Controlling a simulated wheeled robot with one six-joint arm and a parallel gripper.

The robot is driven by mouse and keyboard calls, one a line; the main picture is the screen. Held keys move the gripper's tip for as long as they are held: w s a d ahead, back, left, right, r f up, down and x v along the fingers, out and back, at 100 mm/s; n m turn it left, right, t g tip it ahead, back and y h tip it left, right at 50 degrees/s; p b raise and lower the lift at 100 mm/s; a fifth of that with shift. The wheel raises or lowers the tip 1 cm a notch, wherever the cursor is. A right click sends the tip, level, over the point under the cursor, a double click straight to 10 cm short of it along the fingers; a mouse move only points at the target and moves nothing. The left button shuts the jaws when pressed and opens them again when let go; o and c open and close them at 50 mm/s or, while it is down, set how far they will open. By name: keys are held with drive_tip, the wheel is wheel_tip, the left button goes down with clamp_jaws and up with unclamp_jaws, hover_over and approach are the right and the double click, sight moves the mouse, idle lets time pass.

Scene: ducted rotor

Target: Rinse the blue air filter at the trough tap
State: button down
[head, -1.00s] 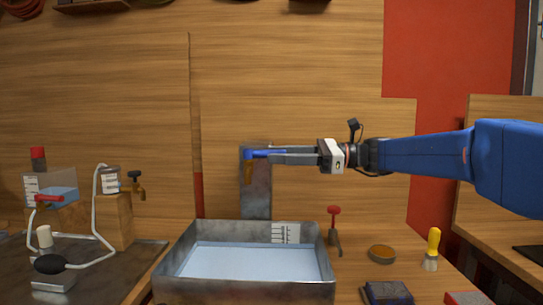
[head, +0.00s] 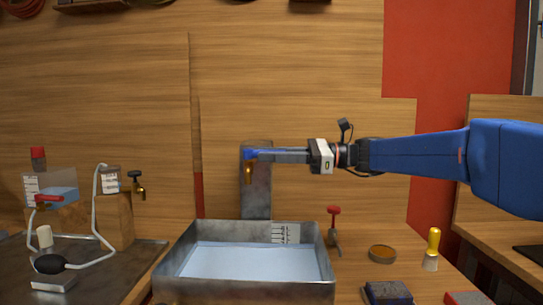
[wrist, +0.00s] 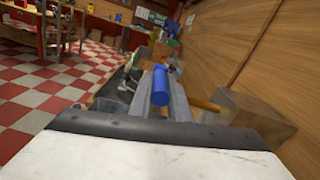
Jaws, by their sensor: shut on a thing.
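The trough tap has a brass spout (head: 248,174) in front of a grey metal upright (head: 258,200). A bright blue bar (head: 250,154) lies right above the spout and looks like the tap's lever. My gripper (head: 262,155) reaches in from the right and is shut on this bar. In the wrist view the blue bar (wrist: 160,87) sits between the two grey fingers. The metal trough (head: 172,265) below holds pale blue water; no stream from the spout is visible. A dark blue block (head: 388,292) lies at the bottom right; I cannot tell whether it is the air filter.
A red-handled lever (head: 334,212) stands right of the trough. An amber dish (head: 382,253) and a yellow-handled brush (head: 433,247) are farther right. A second brass tap (head: 136,187) and tubing apparatus stand left. The wooden wall is close behind the tap.

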drive_tip(key=shift+s+a+m+t+h, duration=0.15)
drive_tip(key=shift+s+m+t, duration=0.25)
drive_tip(key=shift+m+t, duration=0.6)
drive_tip(key=shift+s+d+m+t+h, duration=0.1)
drive_tip(key=shift+s+m+t+h, duration=0.3)
drive_tip(key=shift+t, duration=0.9)
drive_tip(key=c, duration=1.6)
unclamp_jaws()
drive_tip(key=shift+c, duration=0.2)
drive_tip(key=v, duration=1.7)
drive_tip(key=shift+f, duration=0.15)
